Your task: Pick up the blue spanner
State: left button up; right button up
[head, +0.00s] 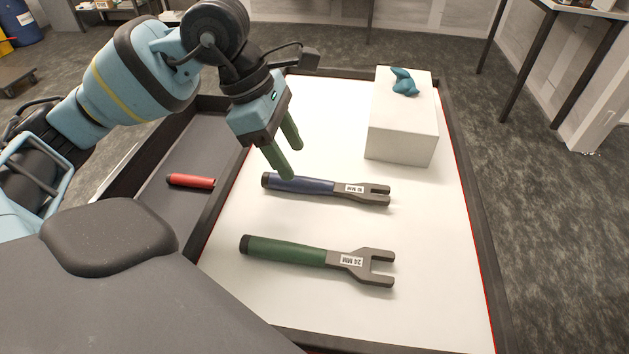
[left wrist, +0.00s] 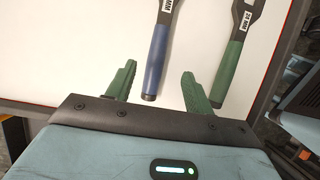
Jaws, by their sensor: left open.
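The blue spanner (head: 304,184) lies flat on the white bench top, its blue handle to the left and its grey open jaw with a size label to the right. My left gripper (head: 288,160) is open and empty above the blue handle's left part. In the left wrist view the blue spanner (left wrist: 156,58) lies between the directions of the two green fingers (left wrist: 158,85), its handle end nearest the gripper. A green spanner (head: 290,250) labelled 24 MM lies nearer me, parallel to it; it also shows in the left wrist view (left wrist: 228,65). My right gripper does not show.
A white block (head: 402,140) with a teal knobbed object (head: 404,82) on top stands at the back right. A red-handled tool (head: 190,181) lies in the dark side tray (head: 172,210) at the left. A raised dark rim edges the white surface (head: 430,270).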

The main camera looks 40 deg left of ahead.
aim_at(310, 179)
pick_arm(q)
jog(key=shift+x, duration=0.85)
jog(key=shift+w+d+f, duration=0.1)
jog(key=shift+w+f, duration=0.05)
jog(key=shift+w+x, duration=0.2)
jog(key=shift+x, duration=2.15)
jog(key=shift+d, duration=0.15)
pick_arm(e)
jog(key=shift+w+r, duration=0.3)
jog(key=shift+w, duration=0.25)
pick_arm(q)
jog(key=shift+c, duration=0.3)
grip_shut()
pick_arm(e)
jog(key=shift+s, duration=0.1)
